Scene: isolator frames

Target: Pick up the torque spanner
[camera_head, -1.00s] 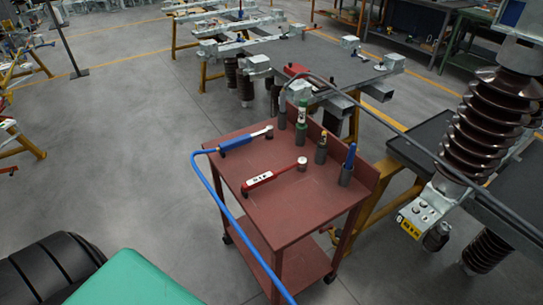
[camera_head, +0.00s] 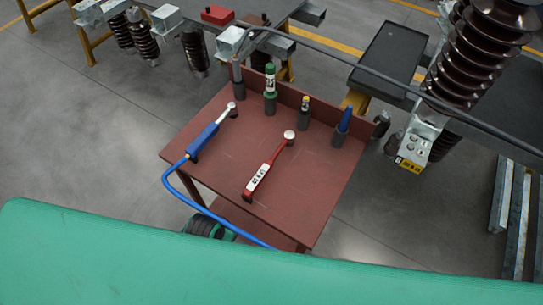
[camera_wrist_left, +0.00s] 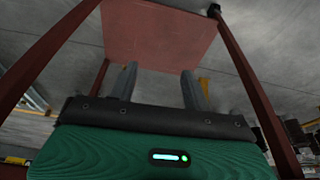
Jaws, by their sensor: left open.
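The torque spanner (camera_head: 268,169), with a red handle, white display panel and round metal head, lies on the red trolley's top (camera_head: 225,185). Its head points to the back right. It is not visible in the left wrist view. My left gripper (camera_wrist_left: 158,72) shows in the left wrist view with its two grey fingers apart and nothing between them. It faces up towards a red panel of the trolley (camera_wrist_left: 160,35), between red legs, so it appears below and apart from the spanner. My right gripper is in neither view.
A blue ratchet tool (camera_head: 208,137) with a blue hose (camera_head: 190,203) lies left of the spanner. Several upright holders line the trolley's back, including a green-topped one (camera_head: 270,88) and a blue-tipped one (camera_head: 342,127). A ribbed brown insulator (camera_head: 478,55) stands at right.

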